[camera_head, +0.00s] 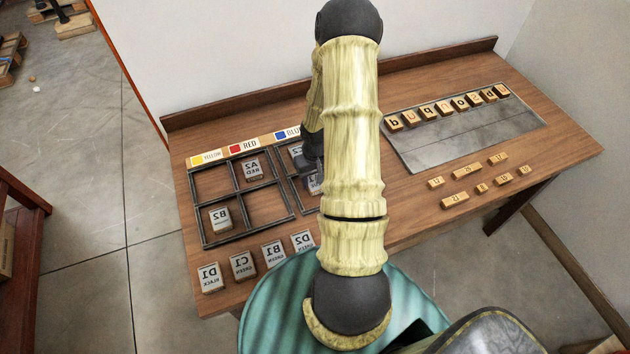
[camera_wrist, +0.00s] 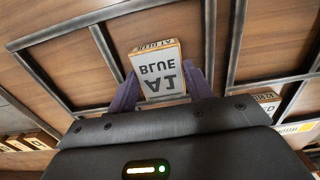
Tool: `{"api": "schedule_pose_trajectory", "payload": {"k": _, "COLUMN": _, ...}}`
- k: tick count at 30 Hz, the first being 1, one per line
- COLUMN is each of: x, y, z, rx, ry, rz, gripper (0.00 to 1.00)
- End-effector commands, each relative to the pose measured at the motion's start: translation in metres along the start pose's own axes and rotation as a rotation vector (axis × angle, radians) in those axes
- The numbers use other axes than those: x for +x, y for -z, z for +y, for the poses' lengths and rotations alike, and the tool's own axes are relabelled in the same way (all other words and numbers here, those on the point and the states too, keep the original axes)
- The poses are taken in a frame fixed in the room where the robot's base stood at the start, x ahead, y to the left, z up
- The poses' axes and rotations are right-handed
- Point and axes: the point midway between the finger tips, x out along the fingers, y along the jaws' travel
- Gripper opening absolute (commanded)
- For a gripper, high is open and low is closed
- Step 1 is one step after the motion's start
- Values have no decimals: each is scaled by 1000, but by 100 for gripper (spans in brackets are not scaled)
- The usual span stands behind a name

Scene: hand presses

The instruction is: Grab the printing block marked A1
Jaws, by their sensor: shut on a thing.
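The printing block A1 (camera_wrist: 158,72), a pale block lettered "A1 BLUE" with the text turned round, sits between the two purple-grey fingers of my gripper (camera_wrist: 163,92) in the wrist view. My gripper is shut on its sides. In the head view my gripper (camera_head: 312,165) is over the right-hand dark rack, partly hidden by my arm. A block (camera_head: 315,186) showing below it, mostly covered, appears to be the same one. I cannot tell whether it is clear of the table.
The left rack (camera_head: 207,243) holds block A2 (camera_head: 252,170) and block B2 (camera_head: 220,219). Block C2 (camera_head: 295,150) is close behind my gripper. Blocks D1 (camera_head: 209,278), C1 (camera_head: 243,265), B1 (camera_head: 273,254) and D2 (camera_head: 302,241) line the front edge. A metal tray (camera_head: 440,152) lies right.

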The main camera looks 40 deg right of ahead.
Motion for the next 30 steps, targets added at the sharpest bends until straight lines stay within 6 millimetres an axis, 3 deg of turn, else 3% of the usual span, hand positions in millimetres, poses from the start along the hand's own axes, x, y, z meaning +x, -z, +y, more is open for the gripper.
{"api": "schedule_pose_trajectory", "payload": {"k": 9, "x": -60, "y": 2, "z": -5, "rx": -11, "ry": -1, "rz": 4, "gripper": 26}}
{"api": "schedule_pose_trajectory", "payload": {"k": 13, "x": -77, "y": 1, "z": -4, "rx": -9, "ry": -1, "rz": 2, "gripper": 26}}
{"api": "schedule_pose_trajectory", "payload": {"k": 30, "x": -83, "y": 0, "z": -1, "rx": -2, "ry": 0, "rz": -1, "gripper": 26}}
